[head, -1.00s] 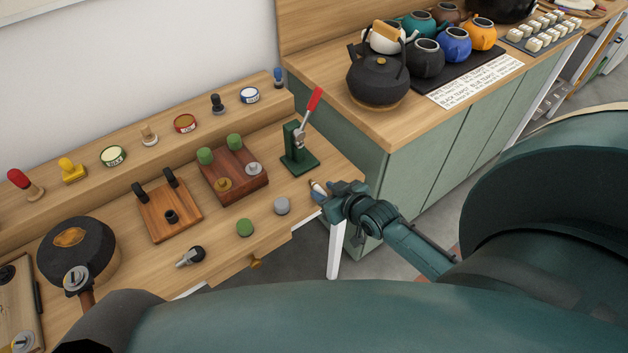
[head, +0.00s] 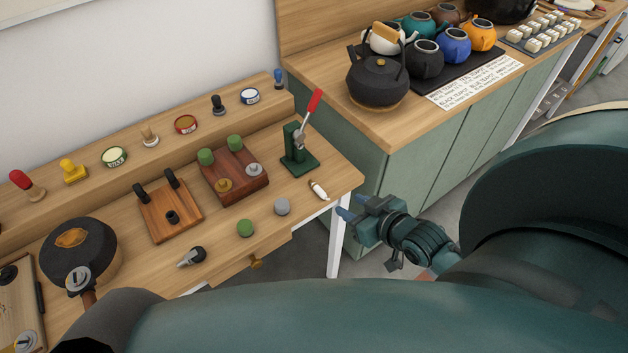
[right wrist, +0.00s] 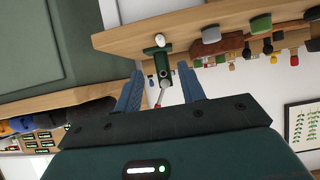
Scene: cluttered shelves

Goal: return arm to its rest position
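My right gripper (head: 348,212) is off the right end of the wooden workbench (head: 330,175), apart from it. In the right wrist view its two blue fingers (right wrist: 161,88) stand apart with nothing held between them. A small white piece with a brown tip (head: 319,189) lies on the bench near its right front corner, left of the gripper and not touching it. It also shows in the right wrist view as a white shape (right wrist: 160,41). My left gripper is not in view.
A green press with a red lever (head: 298,150) stands just behind the white piece. Stamps, tins, wooden stands and a black pan (head: 72,250) fill the bench. A green cabinet (head: 440,145) with kettle (head: 378,80) and teapots stands behind the gripper. Open floor lies below it.

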